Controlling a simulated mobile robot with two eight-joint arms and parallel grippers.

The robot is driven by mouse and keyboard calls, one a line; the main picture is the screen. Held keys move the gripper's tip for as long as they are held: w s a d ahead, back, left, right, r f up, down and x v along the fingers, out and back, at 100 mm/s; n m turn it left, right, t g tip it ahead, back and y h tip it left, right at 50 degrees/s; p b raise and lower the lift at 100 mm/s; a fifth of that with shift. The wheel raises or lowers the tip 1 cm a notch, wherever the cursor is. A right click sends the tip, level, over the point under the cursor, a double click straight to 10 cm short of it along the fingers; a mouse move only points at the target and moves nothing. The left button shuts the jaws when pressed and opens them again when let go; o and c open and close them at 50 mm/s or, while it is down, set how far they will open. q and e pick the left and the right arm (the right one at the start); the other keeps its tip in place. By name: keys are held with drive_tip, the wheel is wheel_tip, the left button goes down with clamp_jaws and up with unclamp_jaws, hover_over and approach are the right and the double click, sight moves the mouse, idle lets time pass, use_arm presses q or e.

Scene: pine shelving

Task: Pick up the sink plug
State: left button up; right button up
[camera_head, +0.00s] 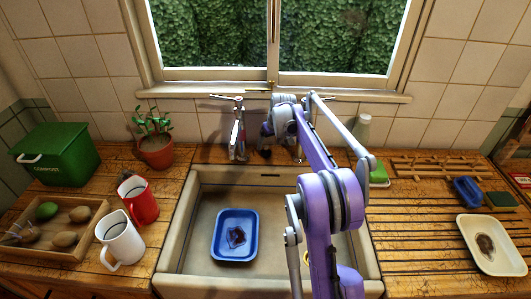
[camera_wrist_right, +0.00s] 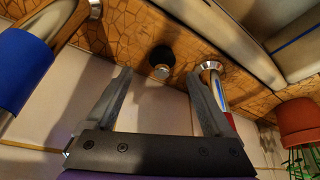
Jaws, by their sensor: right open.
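The sink plug (camera_wrist_right: 161,56) is a small black round piece with a metal knob. In the right wrist view it lies on the wooden counter between the two tap bases, just beyond my fingertips. In the head view it shows as a small dark shape (camera_head: 265,154) behind the sink. My right gripper (camera_wrist_right: 160,71) is open and empty, its fingers pointing toward the plug with one on each side of its line. In the head view my right gripper (camera_head: 267,131) is small and partly hidden by my arm. My left gripper is not in view.
The left tap (camera_head: 238,135) and the blue-banded tap (camera_wrist_right: 25,62) flank the plug closely. The sink (camera_head: 185,225) holds a blue tub (camera_head: 222,255). A potted plant (camera_head: 155,148), a red mug (camera_head: 140,203) and a white jug (camera_head: 120,243) stand left.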

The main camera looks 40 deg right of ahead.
sight(267, 147)
drive_tip(key=x, duration=0.5)
drive_tip(key=shift+w+a+f, duration=0.1)
drive_tip(key=shift+w+a, duration=0.05)
drive_tip(key=shift+c, duration=0.5)
clamp_jaws()
